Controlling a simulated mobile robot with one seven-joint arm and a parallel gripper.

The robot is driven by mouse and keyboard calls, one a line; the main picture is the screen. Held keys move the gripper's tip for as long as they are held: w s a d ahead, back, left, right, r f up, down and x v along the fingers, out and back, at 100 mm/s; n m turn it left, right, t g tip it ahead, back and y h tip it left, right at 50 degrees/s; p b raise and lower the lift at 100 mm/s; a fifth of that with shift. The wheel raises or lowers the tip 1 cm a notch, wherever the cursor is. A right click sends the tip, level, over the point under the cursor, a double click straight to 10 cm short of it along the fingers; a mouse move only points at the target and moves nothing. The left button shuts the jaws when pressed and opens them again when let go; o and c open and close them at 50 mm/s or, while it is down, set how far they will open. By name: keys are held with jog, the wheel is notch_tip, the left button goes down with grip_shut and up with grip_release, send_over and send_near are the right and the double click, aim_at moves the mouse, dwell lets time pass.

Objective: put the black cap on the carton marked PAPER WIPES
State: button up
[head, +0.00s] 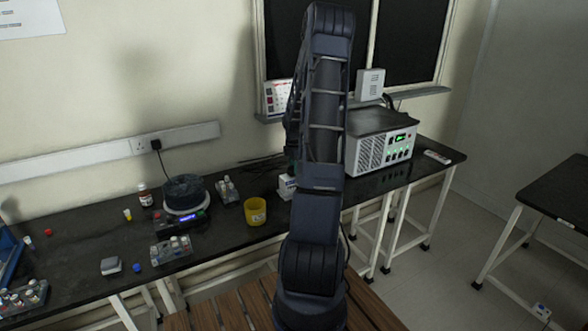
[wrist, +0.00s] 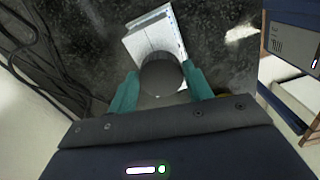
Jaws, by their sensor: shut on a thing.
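The black cap (wrist: 161,78) is a round dark disc in the wrist view. My gripper (wrist: 162,73) has its teal fingers on either side of the cap and is shut on it. A white carton (wrist: 153,36) lies beyond and below the cap in the wrist view, partly covered by it. I cannot tell whether the cap touches the carton. In the head view a white carton (head: 286,188) stands on the bench beside my arm, which hides part of it. Its lettering is too small to read. My arm hides the cap in the head view.
A yellow cup (head: 255,212) stands left of the carton. A rack of small bottles (head: 228,191) and a dark round pot (head: 184,191) on a device are farther left. A grey instrument box (head: 381,143) stands to the right. Black cables (wrist: 45,60) lie at left in the wrist view.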

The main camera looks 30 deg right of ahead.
jog(key=shift+f, duration=0.45)
jog(key=shift+f, duration=0.1)
jog(key=o, duration=0.9)
jog(key=shift+o, duration=0.2)
